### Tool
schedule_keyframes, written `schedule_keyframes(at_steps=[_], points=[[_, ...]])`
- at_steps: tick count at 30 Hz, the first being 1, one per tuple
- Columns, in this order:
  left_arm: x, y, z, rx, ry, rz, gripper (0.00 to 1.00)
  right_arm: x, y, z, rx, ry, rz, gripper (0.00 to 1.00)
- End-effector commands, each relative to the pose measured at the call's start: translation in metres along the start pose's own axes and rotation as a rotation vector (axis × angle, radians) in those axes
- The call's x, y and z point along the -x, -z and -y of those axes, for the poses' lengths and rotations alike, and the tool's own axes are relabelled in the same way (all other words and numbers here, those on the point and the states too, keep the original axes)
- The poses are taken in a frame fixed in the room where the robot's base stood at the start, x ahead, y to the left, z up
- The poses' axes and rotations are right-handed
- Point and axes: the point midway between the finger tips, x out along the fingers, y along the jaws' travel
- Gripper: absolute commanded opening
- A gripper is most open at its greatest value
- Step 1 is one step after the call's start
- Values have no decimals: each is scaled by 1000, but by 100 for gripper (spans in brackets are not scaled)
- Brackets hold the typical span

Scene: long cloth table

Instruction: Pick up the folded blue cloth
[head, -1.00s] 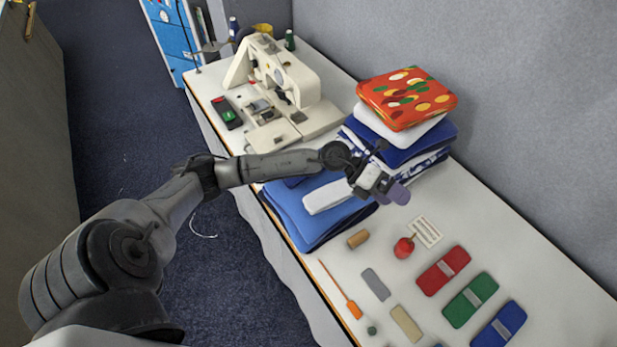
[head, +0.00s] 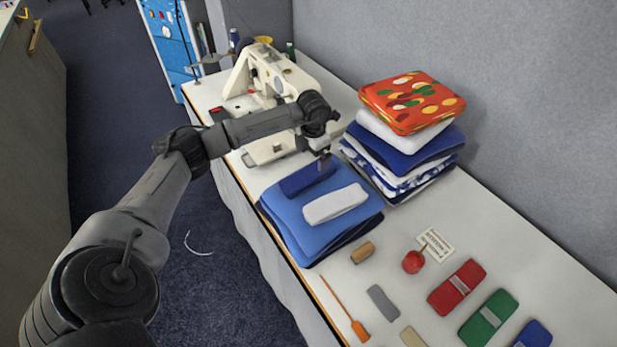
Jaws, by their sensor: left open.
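A small folded dark blue cloth (head: 306,179) lies on top of a low stack of larger folded blue cloths (head: 300,228). A folded white cloth (head: 335,204) lies beside it on the same stack. My left gripper (head: 324,163) is open and points down over the far right end of the small dark blue cloth. It shows small and partly hidden by my wrist, so I cannot tell whether it touches the cloth. My right gripper is out of view.
A taller cloth pile (head: 408,150) topped by an orange patterned cloth (head: 411,101) stands just right of the gripper. A sewing machine (head: 265,85) stands behind my arm. A wooden spool (head: 363,252), a red pincushion (head: 413,262) and several coloured pieces lie nearer.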

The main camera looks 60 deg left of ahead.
Motion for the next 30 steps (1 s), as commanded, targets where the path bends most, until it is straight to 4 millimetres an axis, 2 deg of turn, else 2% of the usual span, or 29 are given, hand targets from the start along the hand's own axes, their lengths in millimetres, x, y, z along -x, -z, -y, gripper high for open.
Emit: schedule_keyframes(at_steps=[4, 16, 25, 30], points=[[-19, 0, 0, 0, 2, -1, 100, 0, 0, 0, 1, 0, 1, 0], [-38, 1, 0, 0, 3, 0, 100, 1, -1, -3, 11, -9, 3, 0], [-75, 2, 0, 0, 4, 0, 100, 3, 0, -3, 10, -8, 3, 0], [-82, 2, -1, -1, 2, 2, 100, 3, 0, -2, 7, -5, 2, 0]])
